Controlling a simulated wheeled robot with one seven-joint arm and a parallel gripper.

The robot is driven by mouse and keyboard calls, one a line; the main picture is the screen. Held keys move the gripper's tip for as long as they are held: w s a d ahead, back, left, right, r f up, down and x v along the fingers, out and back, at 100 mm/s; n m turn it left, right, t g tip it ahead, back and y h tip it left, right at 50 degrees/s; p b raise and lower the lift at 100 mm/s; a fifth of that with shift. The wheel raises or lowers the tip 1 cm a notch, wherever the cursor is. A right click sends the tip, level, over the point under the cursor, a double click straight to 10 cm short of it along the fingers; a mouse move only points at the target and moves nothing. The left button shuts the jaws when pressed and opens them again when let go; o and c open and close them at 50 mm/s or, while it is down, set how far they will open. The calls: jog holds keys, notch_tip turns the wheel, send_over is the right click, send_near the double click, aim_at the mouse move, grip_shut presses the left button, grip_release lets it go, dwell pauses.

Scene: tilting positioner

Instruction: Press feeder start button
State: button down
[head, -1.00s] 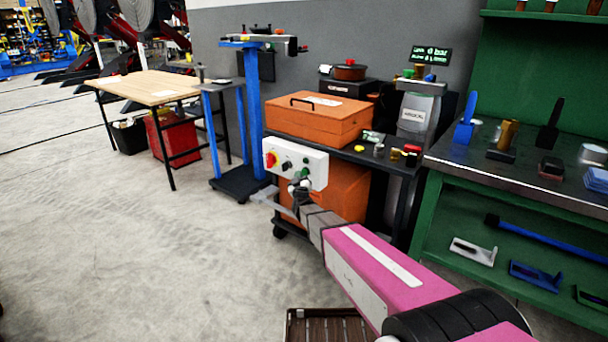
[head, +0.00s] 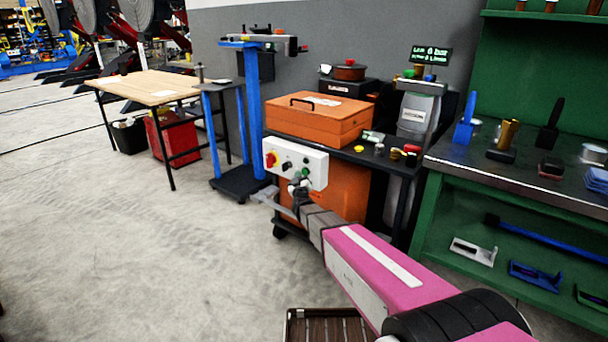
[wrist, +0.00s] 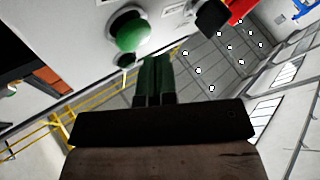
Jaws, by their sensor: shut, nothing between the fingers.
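The white control box (head: 314,166) sits on the front of the dark cart, with a red knob on yellow at left, a black knob in the middle and a green button (head: 305,172) at right. In the wrist view the green button (wrist: 132,34) is a large dome on a pale collar. My gripper (head: 301,184) is just in front of the box's lower right part. In the wrist view its shut, empty fingers (wrist: 156,60) point toward the panel, their tips just below and right of the green dome. I cannot tell whether they touch it.
The black knob (wrist: 212,16) and red knob (wrist: 242,9) lie right of the button in the wrist view. An orange case (head: 318,122) stands on the cart above the box. A blue stand (head: 253,100) is left, a green workbench (head: 430,215) right. Floor at left is clear.

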jog(key=shift+w, duration=0.1)
dwell(0.7)
jog(key=shift+w+d, duration=0.25)
jog(key=shift+w+d, duration=0.3)
jog(key=shift+w, duration=0.05)
dwell(0.9)
jog(key=shift+s+a, duration=0.55)
jog(key=shift+s, duration=0.15)
dwell(0.3)
jog(key=s+a, duration=0.1)
jog(key=s, duration=0.1)
jog(key=s+a, duration=0.2)
dwell(0.5)
dwell(0.5)
